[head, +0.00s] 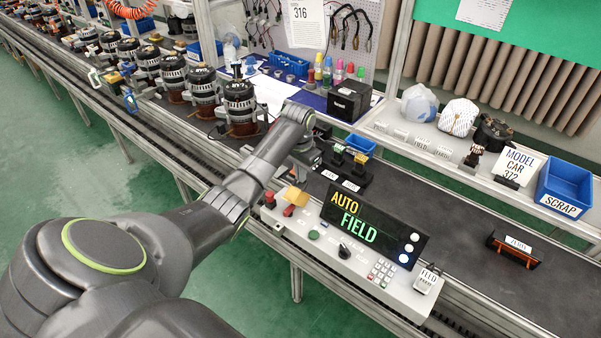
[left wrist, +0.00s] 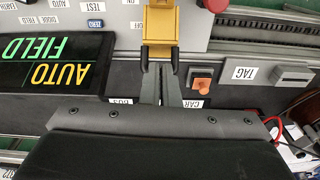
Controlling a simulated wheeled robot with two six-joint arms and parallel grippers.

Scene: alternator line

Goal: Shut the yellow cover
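The yellow cover (head: 297,197) stands raised on the grey control panel (head: 330,246), left of the dark display, with a red part (head: 289,211) in front of it. In the left wrist view the yellow cover (left wrist: 160,35) is just ahead of my left fingers. My left gripper (head: 308,160) hangs at the panel's back edge, behind the cover. In the left wrist view my left gripper (left wrist: 160,68) shows two dark fingers with a narrow gap between their tips, close to the cover's lower end. I cannot tell whether they touch it. My right gripper is out of view.
The lit display reading AUTO FIELD (head: 367,226) stands right of the cover. A red knob (head: 269,200) is at its left. A black box (head: 349,100) and a blue bin (head: 360,144) stand behind. Several alternators (head: 240,105) line the left. The dark belt at right is mostly clear.

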